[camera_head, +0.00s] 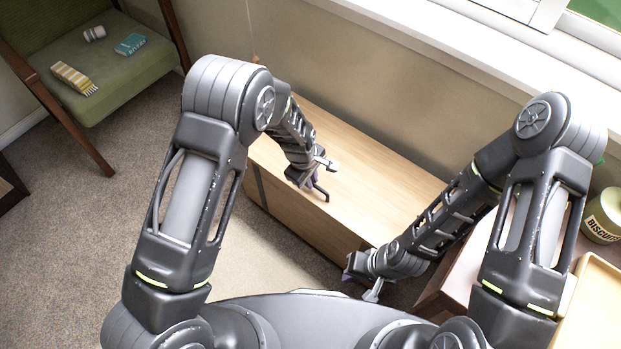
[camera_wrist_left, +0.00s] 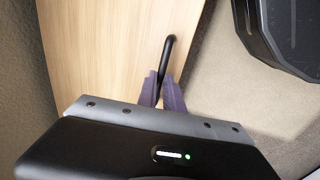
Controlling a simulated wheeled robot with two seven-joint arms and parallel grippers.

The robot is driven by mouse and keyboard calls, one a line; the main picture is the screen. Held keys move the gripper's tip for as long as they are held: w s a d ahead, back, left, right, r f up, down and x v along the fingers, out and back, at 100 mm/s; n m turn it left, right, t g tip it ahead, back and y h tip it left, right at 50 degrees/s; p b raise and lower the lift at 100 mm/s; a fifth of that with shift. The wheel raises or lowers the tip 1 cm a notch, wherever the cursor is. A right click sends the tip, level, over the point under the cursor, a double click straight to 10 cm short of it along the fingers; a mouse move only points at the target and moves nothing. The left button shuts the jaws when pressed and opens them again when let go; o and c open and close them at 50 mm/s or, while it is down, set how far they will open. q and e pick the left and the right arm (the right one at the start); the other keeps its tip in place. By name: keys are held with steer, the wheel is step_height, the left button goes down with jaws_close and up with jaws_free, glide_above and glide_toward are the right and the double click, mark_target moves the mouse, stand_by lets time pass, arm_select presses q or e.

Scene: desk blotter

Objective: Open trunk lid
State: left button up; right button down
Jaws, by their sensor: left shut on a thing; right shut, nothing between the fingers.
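The wooden trunk (camera_head: 375,175) stands against the wall under the window, its light lid appearing closed. A black handle (camera_head: 321,191) is on the lid near its front edge; it also shows in the left wrist view (camera_wrist_left: 169,47). My left gripper (camera_head: 312,184) is over the front edge of the lid, its purple fingers shut on the handle, as the left wrist view (camera_wrist_left: 163,88) shows. My right gripper (camera_head: 372,292) is low in front of the trunk's right end, apart from it, shut and empty; its fingertips are small in view.
A green armchair (camera_head: 110,85) with small items on its seat stands at the upper left. At the right are a wooden table with a tray (camera_head: 597,300) and a biscuit tin (camera_head: 604,216). Carpet (camera_head: 70,240) lies clear at the left.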

arm_select(q)
jaws_close()
steer(key=shift+r, duration=0.1)
stand_by(0.9)
steer(key=shift+w+d+r+p, duration=0.1)
steer(key=shift+w+r+p, duration=0.1)
steer(key=shift+r+p, duration=0.25)
steer(key=w+d+r+p, duration=0.2)
steer(key=w+r, duration=0.1)
steer(key=r, duration=0.4)
steer(key=w+d+r+p, duration=0.3)
steer(key=w+r, duration=0.1)
steer(key=r, duration=0.3)
steer(key=shift+w+d, duration=0.25)
steer(key=shift+w, duration=0.05)
